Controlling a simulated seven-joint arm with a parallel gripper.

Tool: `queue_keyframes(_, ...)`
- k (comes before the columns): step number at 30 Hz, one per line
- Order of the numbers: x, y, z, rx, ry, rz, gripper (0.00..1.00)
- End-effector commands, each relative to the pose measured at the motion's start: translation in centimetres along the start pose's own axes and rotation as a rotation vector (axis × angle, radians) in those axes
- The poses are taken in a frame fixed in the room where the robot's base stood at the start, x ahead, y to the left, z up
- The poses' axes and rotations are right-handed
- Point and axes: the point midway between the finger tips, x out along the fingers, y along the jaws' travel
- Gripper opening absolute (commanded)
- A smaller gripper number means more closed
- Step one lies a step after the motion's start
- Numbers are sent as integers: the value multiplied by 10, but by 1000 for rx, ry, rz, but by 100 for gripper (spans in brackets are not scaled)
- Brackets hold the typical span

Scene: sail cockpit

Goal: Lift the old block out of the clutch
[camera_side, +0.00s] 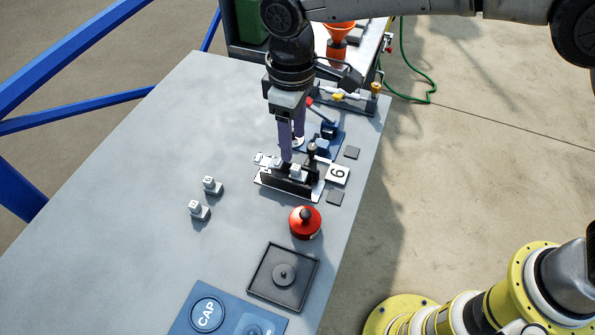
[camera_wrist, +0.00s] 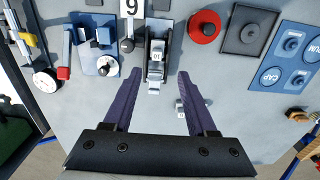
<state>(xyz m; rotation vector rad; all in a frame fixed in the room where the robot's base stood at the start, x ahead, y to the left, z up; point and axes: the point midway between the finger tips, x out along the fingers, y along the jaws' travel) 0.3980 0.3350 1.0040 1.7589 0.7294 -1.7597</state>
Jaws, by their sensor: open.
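The clutch (camera_side: 288,181) is a black holder on a white-edged base near the table's right side; it also shows at the upper middle of the wrist view (camera_wrist: 149,72). Small pale blocks sit in or at it, one of them (camera_side: 296,171) toward its right end. In the wrist view a marked pale block (camera_wrist: 157,48) sits in the clutch, with another pale piece (camera_wrist: 154,87) nearer me. I cannot tell which is the old block. My gripper (camera_side: 292,150) is open above the clutch, its purple fingers apart.
Two loose pale blocks (camera_side: 212,185) (camera_side: 199,210) stand on the table left of the clutch. A red knob (camera_side: 305,222), a black tray (camera_side: 283,278) and a blue CAP board (camera_side: 225,315) lie in front. A numbered card (camera_side: 338,174) and blue lever fixture (camera_side: 328,136) are close by.

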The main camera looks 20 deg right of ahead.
Motion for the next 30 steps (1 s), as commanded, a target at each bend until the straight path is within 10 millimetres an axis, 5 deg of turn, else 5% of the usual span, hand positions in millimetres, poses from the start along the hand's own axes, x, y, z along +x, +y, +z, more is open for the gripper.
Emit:
queue_keyframes(19,72,6,1,1,-1,0,57)
queue_keyframes(29,78,6,1,1,1,0,57)
queue_keyframes(30,78,6,1,1,1,0,50)
